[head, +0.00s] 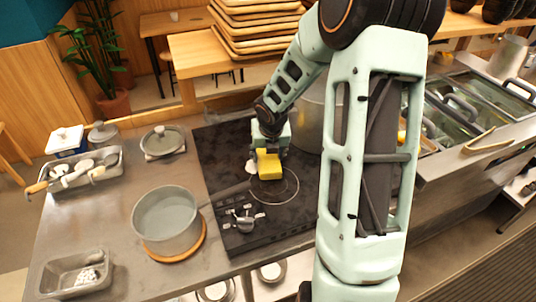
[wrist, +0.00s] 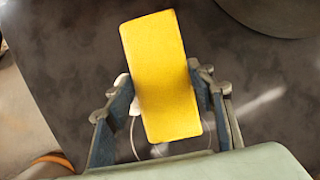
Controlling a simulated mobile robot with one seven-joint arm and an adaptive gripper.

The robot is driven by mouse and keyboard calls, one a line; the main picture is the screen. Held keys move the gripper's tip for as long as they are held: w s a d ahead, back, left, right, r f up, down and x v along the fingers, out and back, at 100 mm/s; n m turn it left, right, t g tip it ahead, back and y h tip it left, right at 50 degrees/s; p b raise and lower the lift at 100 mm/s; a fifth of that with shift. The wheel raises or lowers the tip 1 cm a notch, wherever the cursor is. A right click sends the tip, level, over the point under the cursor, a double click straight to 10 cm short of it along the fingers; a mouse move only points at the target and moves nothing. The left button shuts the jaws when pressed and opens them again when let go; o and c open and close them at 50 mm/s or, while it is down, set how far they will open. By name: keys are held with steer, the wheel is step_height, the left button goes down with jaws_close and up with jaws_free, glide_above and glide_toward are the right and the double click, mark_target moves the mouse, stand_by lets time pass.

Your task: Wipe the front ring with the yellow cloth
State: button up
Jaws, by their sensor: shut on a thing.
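The yellow cloth (head: 269,166) is a folded block in the head view and fills the middle of the wrist view (wrist: 160,75). My gripper (wrist: 165,88) is shut on it, with one finger at each side; in the head view my gripper (head: 268,150) is above the dark cooktop (head: 222,152). The front ring (head: 296,190) is a thin pale circle on the cooktop. The cloth is over its back edge; I cannot tell whether it touches the surface. In the wrist view the ring (wrist: 134,145) is partly hidden behind the cloth and gripper.
A grey pot (head: 167,220) stands on a round wooden board left of the cooktop. A large pot (head: 312,115) stands behind the ring, partly hidden by my arm. A small metal item (head: 244,218) lies at the cooktop's front. Trays (head: 72,272) lie at the left.

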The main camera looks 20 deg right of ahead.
steer(key=shift+a+b, duration=0.5)
steer(key=shift+a, duration=1.55)
steer(key=shift+d, duration=0.1)
steer(key=shift+s+d+f+p, duration=0.1)
steer(key=shift+d+p, duration=1.4)
steer(key=shift+d, duration=0.45)
steer(key=shift+a+b, duration=0.6)
steer(key=shift+a, duration=1.5)
steer(key=shift+d, duration=0.1)
